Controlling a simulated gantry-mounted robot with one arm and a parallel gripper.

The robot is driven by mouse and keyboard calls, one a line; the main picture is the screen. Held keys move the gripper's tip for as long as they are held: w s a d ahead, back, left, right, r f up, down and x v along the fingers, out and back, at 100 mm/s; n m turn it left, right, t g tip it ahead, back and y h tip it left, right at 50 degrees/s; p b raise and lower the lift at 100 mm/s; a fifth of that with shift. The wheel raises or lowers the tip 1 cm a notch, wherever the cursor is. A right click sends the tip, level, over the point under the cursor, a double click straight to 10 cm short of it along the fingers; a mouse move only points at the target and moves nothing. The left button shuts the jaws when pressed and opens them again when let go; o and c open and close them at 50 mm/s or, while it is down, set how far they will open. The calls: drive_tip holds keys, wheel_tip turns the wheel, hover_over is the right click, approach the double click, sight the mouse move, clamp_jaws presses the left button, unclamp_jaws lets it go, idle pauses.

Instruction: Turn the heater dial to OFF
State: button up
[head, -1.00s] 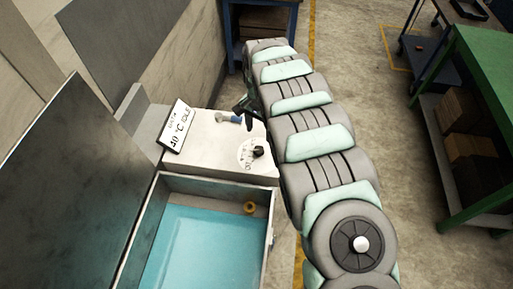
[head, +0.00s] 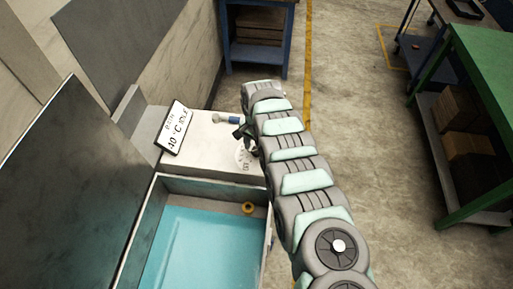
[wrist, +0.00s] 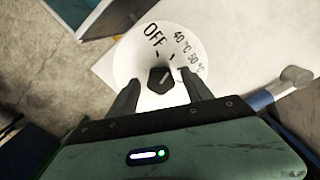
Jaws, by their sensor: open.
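The heater dial has a round white plate (wrist: 133,52) marked OFF, 40 °C and 50 °C, with a dark knob (wrist: 160,80) at its centre. A pale line on the knob slants up and right, away from OFF toward the temperature marks; its exact setting is hard to tell. In the head view the dial plate (head: 242,159) is partly hidden by my arm. My gripper (wrist: 162,82) is open, with one finger on each side of the knob and visible gaps to it. It also shows over the dial in the head view (head: 244,134).
A display (head: 177,128) reading 40 °C IDLE stands on the white housing (head: 205,150). A blue-handled fitting (head: 229,120) lies close behind the dial. The open bath (head: 200,245) of blue liquid is in front, with its raised lid (head: 75,190) at left.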

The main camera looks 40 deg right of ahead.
drive_tip(key=shift+c, duration=0.6)
clamp_jaws()
